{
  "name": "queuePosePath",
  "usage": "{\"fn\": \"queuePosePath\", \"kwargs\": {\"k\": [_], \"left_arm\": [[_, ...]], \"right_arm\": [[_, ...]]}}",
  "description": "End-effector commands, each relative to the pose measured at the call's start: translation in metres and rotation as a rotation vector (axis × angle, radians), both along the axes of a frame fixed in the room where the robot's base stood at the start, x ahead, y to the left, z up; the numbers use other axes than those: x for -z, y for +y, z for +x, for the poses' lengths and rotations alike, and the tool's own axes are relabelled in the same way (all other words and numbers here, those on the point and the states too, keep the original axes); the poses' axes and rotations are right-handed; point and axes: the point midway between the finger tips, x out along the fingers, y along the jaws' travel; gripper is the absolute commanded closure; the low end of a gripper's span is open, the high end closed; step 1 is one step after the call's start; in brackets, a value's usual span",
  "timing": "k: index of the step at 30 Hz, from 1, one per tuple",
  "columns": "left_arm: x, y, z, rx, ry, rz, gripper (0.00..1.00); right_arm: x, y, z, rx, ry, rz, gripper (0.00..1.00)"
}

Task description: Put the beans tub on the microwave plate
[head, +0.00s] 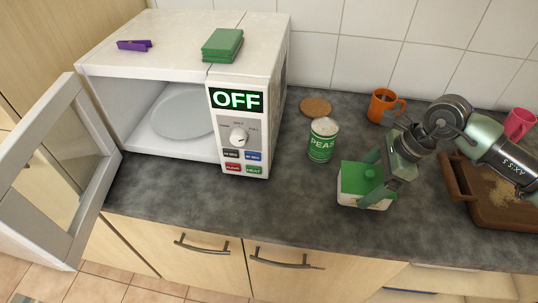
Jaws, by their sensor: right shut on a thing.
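The tub (352,183), white with a green lid and knob, is at the right-middle of the counter; no label on it can be read. My right gripper (371,180) is shut on it, with fingers at its lid and side. I cannot tell whether the tub touches the counter or is slightly above it. The microwave plate (183,112), pale and round, lies inside the open microwave (150,146) on the left, with nothing on it. The control panel hides part of the plate's right side. My left gripper is not in view.
The microwave door (50,160) hangs open to the left. A peas can (321,143) stands between the microwave and tub. A cork coaster (315,107), orange mug (381,106), pink mug (519,124) and wooden tray (458,185) are behind and right. The front counter is clear.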

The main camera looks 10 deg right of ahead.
Motion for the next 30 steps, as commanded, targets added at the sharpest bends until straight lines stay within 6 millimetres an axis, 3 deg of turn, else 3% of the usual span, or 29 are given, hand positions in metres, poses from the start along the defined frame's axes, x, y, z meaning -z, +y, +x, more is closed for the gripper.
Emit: {"fn": "queuePosePath", "kwargs": {"k": [3, 15, 21, 26, 30], "left_arm": [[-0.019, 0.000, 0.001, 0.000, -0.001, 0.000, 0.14], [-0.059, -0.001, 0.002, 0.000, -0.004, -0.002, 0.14], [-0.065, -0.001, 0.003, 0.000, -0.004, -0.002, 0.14], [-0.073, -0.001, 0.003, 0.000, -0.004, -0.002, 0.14], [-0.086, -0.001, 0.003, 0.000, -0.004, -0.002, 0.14]], "right_arm": [[-0.008, 0.034, 0.009, -0.010, -0.002, 0.009, 0.63], [-0.007, 0.134, 0.036, -0.010, 0.000, 0.004, 0.63], [-0.003, 0.156, 0.044, -0.006, -0.001, 0.002, 0.63], [0.006, 0.157, 0.044, -0.005, 0.002, 0.001, 0.63], [0.025, 0.157, 0.043, -0.005, 0.003, 0.001, 0.63]]}}
